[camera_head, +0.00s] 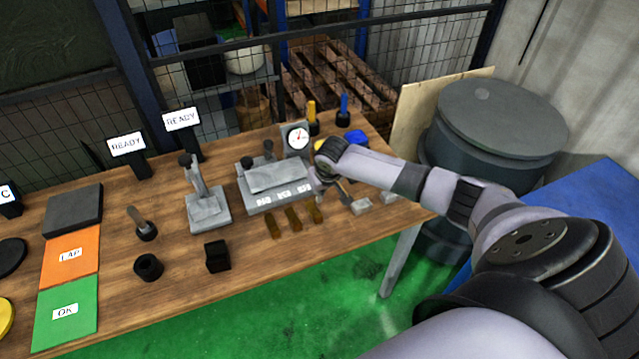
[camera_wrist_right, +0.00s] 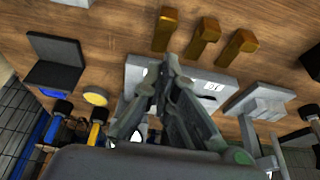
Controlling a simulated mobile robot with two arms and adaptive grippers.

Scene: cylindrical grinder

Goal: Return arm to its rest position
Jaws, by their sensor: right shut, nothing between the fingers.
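My right arm (camera_head: 440,190) reaches in from the right over the far right part of the wooden table (camera_head: 340,240). Its gripper (camera_head: 342,190) points down beside the grey fixture (camera_head: 275,185), left of two small grey blocks. In the right wrist view the fingers (camera_wrist_right: 165,75) are together with nothing between them. They show in front of the grey fixture there, with three brass pieces (camera_wrist_right: 203,38) just beyond the fingertips. I cannot tell the exact height above the table. My left gripper is not in view.
A dial gauge (camera_head: 298,138) and yellow-handled and blue-handled tools (camera_head: 344,108) stand behind the gripper. A grey stand (camera_head: 206,208) is left of the fixture. A dark drum (camera_head: 490,130) stands behind the arm. Bare tabletop lies in front of the brass pieces.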

